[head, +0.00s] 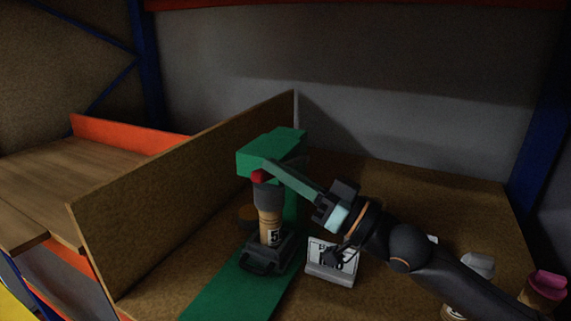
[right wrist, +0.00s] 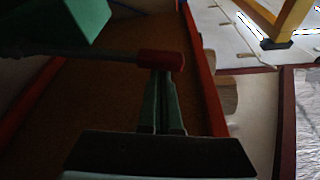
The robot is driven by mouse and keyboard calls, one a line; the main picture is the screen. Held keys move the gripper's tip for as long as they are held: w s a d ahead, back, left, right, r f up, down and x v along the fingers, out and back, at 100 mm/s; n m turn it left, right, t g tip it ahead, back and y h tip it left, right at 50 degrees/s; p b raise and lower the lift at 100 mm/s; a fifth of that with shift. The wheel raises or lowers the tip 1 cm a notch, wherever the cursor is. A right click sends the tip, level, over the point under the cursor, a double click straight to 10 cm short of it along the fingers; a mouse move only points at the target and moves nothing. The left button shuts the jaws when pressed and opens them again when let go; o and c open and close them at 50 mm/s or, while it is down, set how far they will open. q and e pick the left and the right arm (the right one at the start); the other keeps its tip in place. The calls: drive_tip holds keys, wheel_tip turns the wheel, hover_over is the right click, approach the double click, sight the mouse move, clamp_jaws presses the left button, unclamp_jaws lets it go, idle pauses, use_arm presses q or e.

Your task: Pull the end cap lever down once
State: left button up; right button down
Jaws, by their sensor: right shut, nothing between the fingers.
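The end cap lever has a red knob (head: 258,177), which also shows in the right wrist view (right wrist: 160,58) at the end of a dark rod. My right gripper (head: 268,166) is shut and empty, its long greenish fingers reaching in from the right. Its tips (right wrist: 165,76) are at the knob; I cannot tell whether they touch it. Below the knob, a tan roll labelled 5 (head: 269,225) with a dark grey top stands upright in a black holder (head: 266,258). My left gripper is not in view.
A white sign card (head: 332,262) stands right of the holder, partly behind my right arm. A pink-topped item (head: 548,284) and a pale item (head: 478,264) are at the right. The wooden partition (head: 180,205) closes off the left side.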

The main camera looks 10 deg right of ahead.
drive_tip(key=shift+s+a+f+b, duration=0.1)
drive_tip(key=shift+a+f+b, duration=0.05)
drive_tip(key=shift+f, duration=0.45)
drive_tip(key=shift+s+a+f+b, duration=0.1)
drive_tip(key=shift+f+b, duration=0.05)
drive_tip(key=shift+f, duration=0.55)
drive_tip(key=shift+s+d+f, duration=0.2)
drive_tip(key=shift+d, duration=0.1)
drive_tip(key=b, duration=0.1)
approach(267, 180)
drive_tip(key=shift+w+d+r, duration=0.1)
drive_tip(key=shift+w+r, duration=0.2)
drive_tip(key=shift+w, duration=0.25)
